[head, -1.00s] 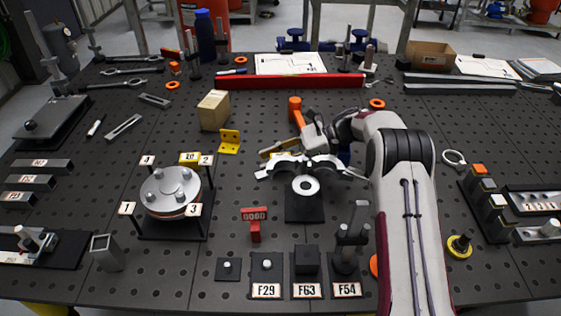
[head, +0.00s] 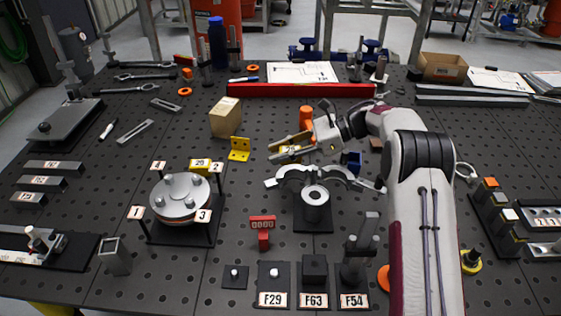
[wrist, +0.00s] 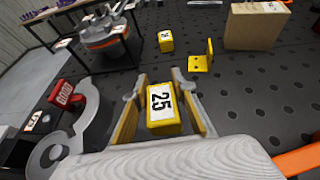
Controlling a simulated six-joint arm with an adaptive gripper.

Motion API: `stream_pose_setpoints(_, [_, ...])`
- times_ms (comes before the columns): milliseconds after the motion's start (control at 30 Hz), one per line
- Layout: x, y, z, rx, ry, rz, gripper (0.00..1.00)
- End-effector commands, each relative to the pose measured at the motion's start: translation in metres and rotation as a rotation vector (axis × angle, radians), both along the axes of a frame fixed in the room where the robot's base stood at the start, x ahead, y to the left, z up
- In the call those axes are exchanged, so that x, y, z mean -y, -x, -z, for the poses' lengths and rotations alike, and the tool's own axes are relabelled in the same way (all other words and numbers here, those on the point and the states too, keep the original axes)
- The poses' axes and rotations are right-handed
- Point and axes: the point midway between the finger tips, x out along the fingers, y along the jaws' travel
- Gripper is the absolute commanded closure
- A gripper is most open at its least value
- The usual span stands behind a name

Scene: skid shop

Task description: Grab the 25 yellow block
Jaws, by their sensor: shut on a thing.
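The yellow block (wrist: 161,107) has a white label reading 25. In the wrist view it sits between the two fingers of my gripper (wrist: 163,108), which is shut on it. The head view shows my gripper (head: 285,153) above the bench, just behind the silver curved-arm fixture (head: 315,196). The block shows there only as a small yellow patch (head: 288,150) between the fingers. A second yellow block (wrist: 166,41) with a number label stands beyond, by the round plate stand; it also shows in the head view (head: 200,165).
The round plate stand (head: 180,197) with numbered corners is at left. A yellow angle bracket (head: 239,149) and a tan block (head: 226,117) stand behind-left of my gripper. An orange-headed object (head: 306,117) is close behind it. A red counter (head: 262,225) stands in front.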

Motion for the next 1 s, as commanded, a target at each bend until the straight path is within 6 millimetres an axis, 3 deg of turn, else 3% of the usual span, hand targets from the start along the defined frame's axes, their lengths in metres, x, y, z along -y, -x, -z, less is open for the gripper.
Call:
stream_pose_setpoints(100, [0.0,0.0,-0.018,0.003,0.001,0.0,0.98])
stream_pose_setpoints(367, [0.0,0.0,-0.041,0.001,0.0,0.0,0.98])
stream_pose_setpoints(1000, [0.0,0.0,-0.043,0.0,0.0,0.0,0.98])
